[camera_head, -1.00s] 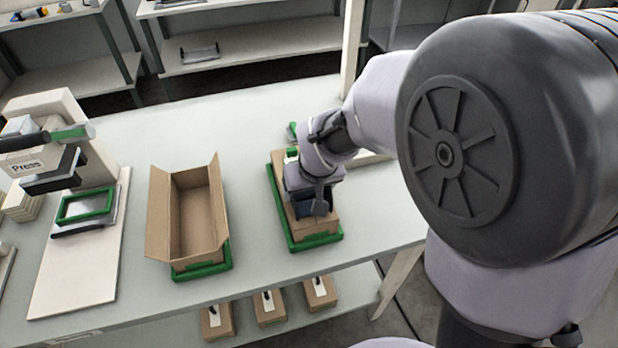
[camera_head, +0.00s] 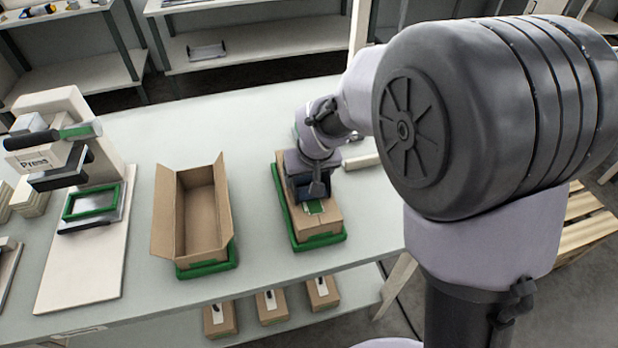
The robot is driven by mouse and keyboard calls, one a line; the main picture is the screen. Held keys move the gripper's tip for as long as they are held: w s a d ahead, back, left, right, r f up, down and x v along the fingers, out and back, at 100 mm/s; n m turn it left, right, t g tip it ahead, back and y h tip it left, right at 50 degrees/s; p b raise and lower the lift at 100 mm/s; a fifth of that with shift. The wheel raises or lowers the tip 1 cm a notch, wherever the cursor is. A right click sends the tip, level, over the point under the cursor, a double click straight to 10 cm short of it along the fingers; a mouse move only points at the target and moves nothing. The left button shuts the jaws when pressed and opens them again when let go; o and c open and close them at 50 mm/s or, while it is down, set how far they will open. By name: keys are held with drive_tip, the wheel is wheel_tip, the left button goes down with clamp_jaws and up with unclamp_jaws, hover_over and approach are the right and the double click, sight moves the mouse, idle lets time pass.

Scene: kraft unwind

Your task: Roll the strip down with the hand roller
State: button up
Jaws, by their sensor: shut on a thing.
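A closed brown box (camera_head: 326,221) sits in a green-edged tray (camera_head: 322,242) at the right of the bench. My gripper (camera_head: 315,190) is over the far part of the box, pointing down. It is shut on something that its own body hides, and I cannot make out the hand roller. A small green patch (camera_head: 314,207) shows on the box top just in front of the gripper. It may be part of the strip, but it is too small to be sure.
An open empty box (camera_head: 192,215) stands in another green tray (camera_head: 206,268) to the left. A press (camera_head: 60,150) with a green frame (camera_head: 92,201) is at the far left. Several boxes (camera_head: 271,306) sit on the lower shelf. Bench between the trays is clear.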

drive_tip(key=shift+w+a+p, duration=0.3)
drive_tip(key=shift+w+a, duration=0.05)
drive_tip(key=shift+w, duration=0.85)
drive_tip(key=shift+w+a+p, duration=0.3)
drive_tip(key=shift+w, duration=0.85)
drive_tip(key=shift+w+a+p, duration=0.3)
drive_tip(key=shift+w+a, duration=0.05)
drive_tip(key=shift+w, duration=0.85)
wheel_tip(320, 180, up, 7)
drive_tip(key=p, duration=0.5)
